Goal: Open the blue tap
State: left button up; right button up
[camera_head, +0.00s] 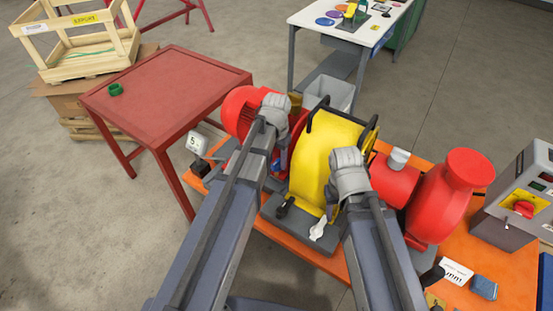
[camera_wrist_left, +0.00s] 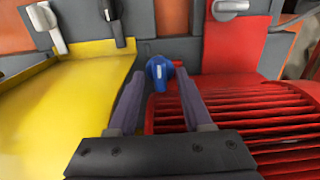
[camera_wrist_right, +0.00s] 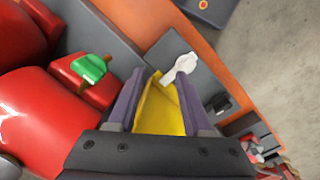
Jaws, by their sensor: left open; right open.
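The blue tap (camera_wrist_left: 158,70) shows in the left wrist view, between the yellow guard and the red ribbed motor. Its handle points roughly toward the camera. My left gripper (camera_wrist_left: 159,82) is open, with its two fingertips on either side of the tap; I cannot tell whether they touch it. In the head view the left gripper (camera_head: 279,145) hangs between the red motor and the yellow guard, largely hiding the tap. My right gripper (camera_head: 335,203) is open over the front right of the yellow guard. In the right wrist view a white tap (camera_wrist_right: 182,66) shows beyond its fingertips.
The yellow guard (camera_head: 322,150) stands between my grippers. A black tap (camera_head: 285,207) is in front of it. A green tap (camera_wrist_right: 90,68) is beside the red pump. A control box (camera_head: 520,200) stands at right. The red table (camera_head: 165,90) at left is mostly clear.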

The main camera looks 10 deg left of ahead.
aim_at(277, 163)
pick_arm(q)
jog(key=shift+r, duration=0.1)
notch_tip(277, 163, up, 8)
jog(key=p, duration=0.8)
jog(key=shift+f, duration=0.2)
jog(key=shift+s+d+f+b, duration=0.1)
jog(key=shift+s+f+b, duration=0.1)
jog(key=shift+b, duration=0.1)
jog(key=s+d+f+y+b, duration=0.1)
jog(key=s+d+f+b, duration=0.8)
jog(key=s+f+b, duration=0.3)
jog(key=s, duration=0.2)
jog(key=shift+s+d, duration=0.15)
jog(key=shift+s, duration=0.25)
